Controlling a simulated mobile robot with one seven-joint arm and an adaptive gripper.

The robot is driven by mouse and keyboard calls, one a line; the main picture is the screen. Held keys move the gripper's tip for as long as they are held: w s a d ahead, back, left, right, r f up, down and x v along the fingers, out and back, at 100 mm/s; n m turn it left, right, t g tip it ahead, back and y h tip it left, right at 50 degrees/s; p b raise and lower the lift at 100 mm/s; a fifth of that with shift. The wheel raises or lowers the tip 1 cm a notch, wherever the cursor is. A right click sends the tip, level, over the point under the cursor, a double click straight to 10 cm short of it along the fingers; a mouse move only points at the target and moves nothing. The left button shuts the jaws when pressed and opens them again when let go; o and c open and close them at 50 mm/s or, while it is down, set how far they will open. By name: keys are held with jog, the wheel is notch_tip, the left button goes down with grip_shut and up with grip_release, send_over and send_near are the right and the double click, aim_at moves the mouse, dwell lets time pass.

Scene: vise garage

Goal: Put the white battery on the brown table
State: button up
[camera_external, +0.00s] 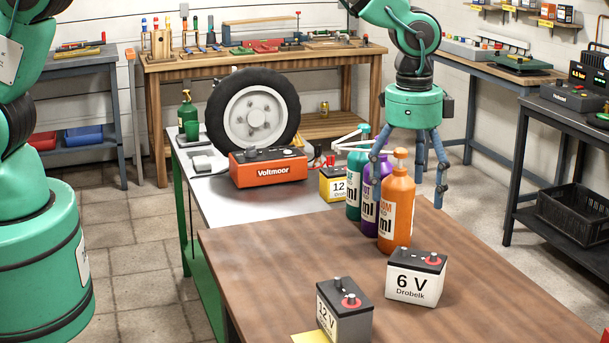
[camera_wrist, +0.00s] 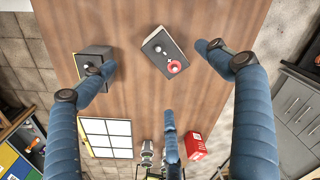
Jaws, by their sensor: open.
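A white battery with a dark top, marked 6 V (camera_external: 416,280), stands upright on the brown table (camera_external: 290,260), right of a grey battery marked 12 V (camera_external: 344,312). In the wrist view, the battery with the red terminal (camera_wrist: 163,55), apparently the white one, lies below my gripper, between the spread fingers in the picture. My three-fingered gripper (camera_external: 410,175) is open and empty, held above the table. It is apart from the batteries. A finger covers part of the grey battery (camera_wrist: 93,62) in the wrist view.
Teal, purple and orange bottles (camera_external: 396,215) stand at the brown table's back edge. Behind them, a metal-topped bench (camera_external: 220,207) holds a yellow battery (camera_external: 331,184), an orange Voltmoor unit (camera_external: 268,168) and a wheel (camera_external: 250,115). A white gridded item (camera_wrist: 105,135) and red box (camera_wrist: 195,146) show in the wrist view.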

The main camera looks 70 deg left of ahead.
jog(key=s+a+r+n+t, duration=0.1)
jog(key=s+a+r, duration=0.4)
jog(key=r, duration=0.3)
jog(key=s+a+r+n+t, duration=0.1)
jog(key=s+a+r+n, duration=0.1)
jog(key=s+a+r, duration=0.5)
jog(key=s+a+r+n, duration=0.1)
jog(key=s+a+r, duration=0.3)
jog(key=r, duration=0.5)
jog(key=s+a+r+n+t, duration=0.1)
jog(key=s+a, duration=0.2)
jog(key=s, duration=0.6)
jog(key=s+a+r+n+t, duration=0.1)
jog(key=s+a, duration=0.3)
jog(key=s, duration=0.5)
jog(key=s+a+r+n+t, duration=0.1)
jog(key=s+a+n, duration=0.1)
jog(key=s, duration=0.8)
jog(key=shift+a+r, duration=0.3)
jog(key=shift+a, duration=0.5)
